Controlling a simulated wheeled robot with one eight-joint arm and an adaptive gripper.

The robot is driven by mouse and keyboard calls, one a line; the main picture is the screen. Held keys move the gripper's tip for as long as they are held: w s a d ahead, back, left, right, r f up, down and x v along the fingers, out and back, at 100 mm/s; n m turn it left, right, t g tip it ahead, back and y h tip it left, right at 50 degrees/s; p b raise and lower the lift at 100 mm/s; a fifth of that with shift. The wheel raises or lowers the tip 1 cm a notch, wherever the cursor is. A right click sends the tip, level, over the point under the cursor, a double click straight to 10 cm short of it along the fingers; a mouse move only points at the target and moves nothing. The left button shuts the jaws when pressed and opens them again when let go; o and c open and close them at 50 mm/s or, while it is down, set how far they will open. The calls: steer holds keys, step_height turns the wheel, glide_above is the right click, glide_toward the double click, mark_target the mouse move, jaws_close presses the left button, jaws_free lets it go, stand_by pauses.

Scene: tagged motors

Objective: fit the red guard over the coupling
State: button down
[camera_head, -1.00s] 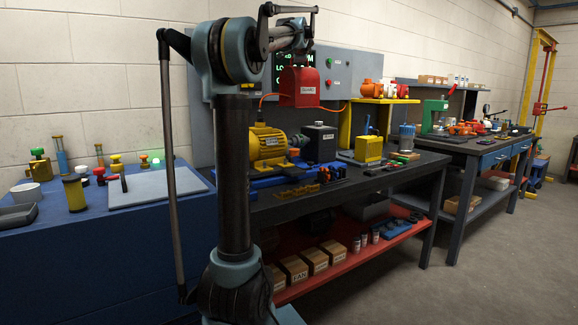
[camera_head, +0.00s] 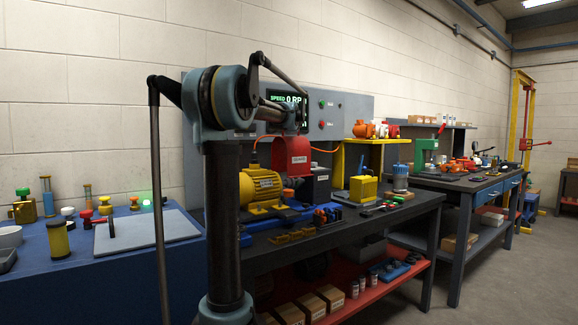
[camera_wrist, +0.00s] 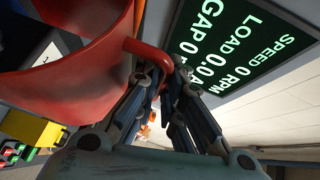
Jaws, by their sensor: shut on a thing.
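The red guard (camera_head: 292,157), an arched cover with a small label, hangs upright between the yellow motor (camera_head: 260,188) and the dark grey box (camera_head: 318,182). In the head view its lower edge is close to the shaft line, where the coupling is mostly hidden. I cannot tell whether they touch. In the wrist view the guard (camera_wrist: 80,55) fills the upper left, with its hollow side partly showing. My gripper (camera_wrist: 158,72) is shut on the guard's red handle. The fingers are largely hidden by my arm in the head view.
A control panel with a green-lettered screen (camera_head: 287,99) stands close behind. An orange cable (camera_head: 326,150) runs behind the guard. A yellow stand (camera_head: 338,165) is at the right. Small parts (camera_head: 328,213) lie on the bench front. A blue bench (camera_head: 80,270) is at the left.

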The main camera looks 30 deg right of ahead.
mark_target(291, 160)
step_height(291, 160, down, 16)
steer(key=shift+r, duration=0.25)
stand_by(0.5)
steer(key=c, duration=1.8)
jaws_free()
steer(key=shift+o, duration=0.4)
steer(key=shift+s, duration=0.15)
steer(key=v, duration=1.2)
